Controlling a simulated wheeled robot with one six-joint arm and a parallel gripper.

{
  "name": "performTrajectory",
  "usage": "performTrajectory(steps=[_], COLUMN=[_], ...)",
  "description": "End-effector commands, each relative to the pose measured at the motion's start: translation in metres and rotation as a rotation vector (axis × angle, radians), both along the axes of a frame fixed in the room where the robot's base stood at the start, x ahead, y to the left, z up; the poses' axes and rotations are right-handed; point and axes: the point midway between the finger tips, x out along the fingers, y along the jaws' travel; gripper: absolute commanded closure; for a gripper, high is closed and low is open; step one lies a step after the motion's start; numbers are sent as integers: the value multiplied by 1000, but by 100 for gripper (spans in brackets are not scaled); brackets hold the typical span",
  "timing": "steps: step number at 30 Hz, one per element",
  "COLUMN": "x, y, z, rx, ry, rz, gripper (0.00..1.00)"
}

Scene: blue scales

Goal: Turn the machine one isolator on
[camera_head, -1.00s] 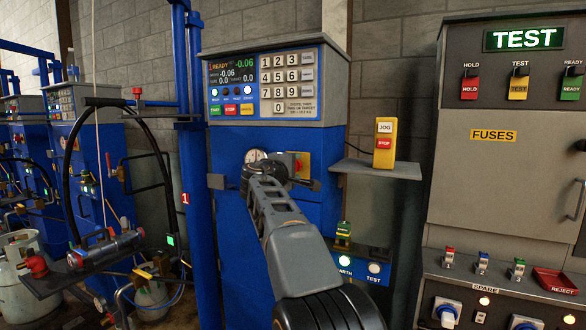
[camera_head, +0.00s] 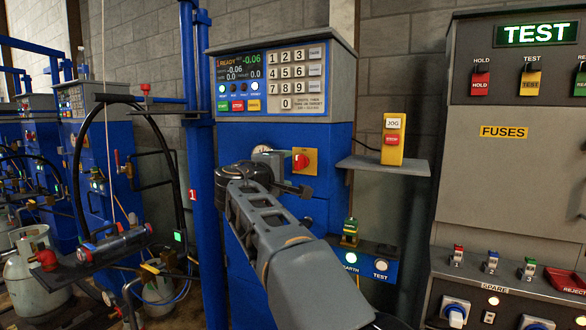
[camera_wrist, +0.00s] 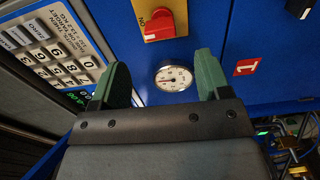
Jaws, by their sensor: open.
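The machine one isolator is a red rotary knob (camera_head: 301,161) on a yellow plate (camera_head: 311,157) on the front of the blue machine cabinet (camera_head: 326,212). In the wrist view the red knob (camera_wrist: 160,20) is at the top, cut by the frame edge, with "ON" lettering on its plate (camera_wrist: 145,14). I cannot tell which position it points to. My gripper (camera_head: 264,172) is open and empty, in front of the cabinet, left of and slightly below the knob, apart from it. In the wrist view its green fingertips (camera_wrist: 164,75) straddle a round gauge (camera_wrist: 174,78), with the knob beyond.
A keypad and display panel (camera_head: 268,83) is above the knob. A grey shelf (camera_head: 384,166) holding a yellow jog/stop box (camera_head: 393,139) juts out to the right. A blue post (camera_head: 200,150) with a red "1" label (camera_head: 193,195) stands to the left.

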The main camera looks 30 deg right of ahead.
Motion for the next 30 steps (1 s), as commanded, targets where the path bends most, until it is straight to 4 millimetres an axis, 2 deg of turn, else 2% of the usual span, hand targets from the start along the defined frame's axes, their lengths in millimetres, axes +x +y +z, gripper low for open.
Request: performTrajectory(steps=[4,10,30], x=[-11,-19,-21], y=[21,34,38], z=[0,0,1], rx=[0,-1,9], ry=[-1,0,2], rz=[4,1,2], gripper=[30,30,30])
